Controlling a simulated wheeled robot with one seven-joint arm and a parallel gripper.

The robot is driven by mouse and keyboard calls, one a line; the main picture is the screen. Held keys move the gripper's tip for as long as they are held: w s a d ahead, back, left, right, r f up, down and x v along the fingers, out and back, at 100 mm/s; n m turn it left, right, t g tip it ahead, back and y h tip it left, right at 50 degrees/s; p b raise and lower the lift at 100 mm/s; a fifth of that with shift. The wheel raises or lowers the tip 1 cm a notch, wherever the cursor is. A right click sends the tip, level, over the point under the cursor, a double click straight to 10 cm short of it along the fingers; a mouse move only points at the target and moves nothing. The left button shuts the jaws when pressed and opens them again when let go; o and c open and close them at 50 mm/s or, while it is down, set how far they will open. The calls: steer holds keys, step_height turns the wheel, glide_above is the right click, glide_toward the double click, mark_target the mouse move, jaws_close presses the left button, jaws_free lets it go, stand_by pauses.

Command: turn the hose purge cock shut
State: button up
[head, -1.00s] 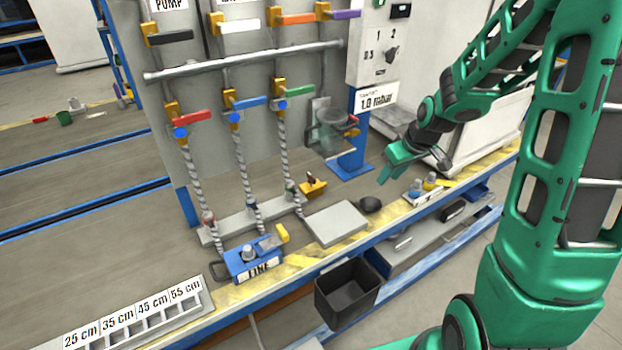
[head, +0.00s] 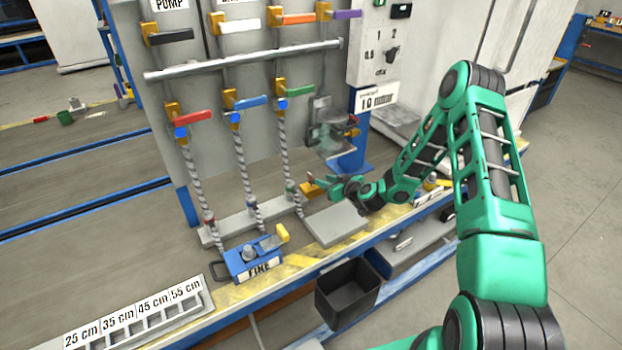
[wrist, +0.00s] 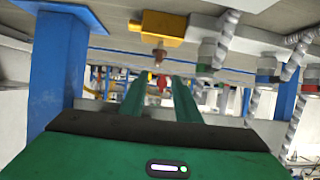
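A small yellow block (head: 307,191) sits on the bench beside the lower end of the third hose; I take it to be the hose purge cock. In the wrist view, which looks upside down, the yellow block (wrist: 163,27) shows with a brownish knob (wrist: 159,55) pointing toward the finger gap. In the head view, my gripper covers part of it. My gripper (head: 320,187) is just right of the block, with its fingers pointing left. In the wrist view, the fingers (wrist: 156,88) are apart with nothing between them. I see no clear contact with the knob.
Striped hoses (head: 287,150) hang left of my gripper. A grey plate (head: 336,225) lies in front, and a blue post (head: 349,165) stands behind; the post (wrist: 62,75) is close in the wrist view. A blue FINE box (head: 252,262) and a black bin (head: 347,290) are nearer the front.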

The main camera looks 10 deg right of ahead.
mark_target(313, 176)
steer(key=x, duration=1.1)
steer(key=shift+w+d+f, duration=0.1)
steer(key=shift+w+f, duration=0.05)
steer(key=shift+w, duration=0.05)
jaws_close()
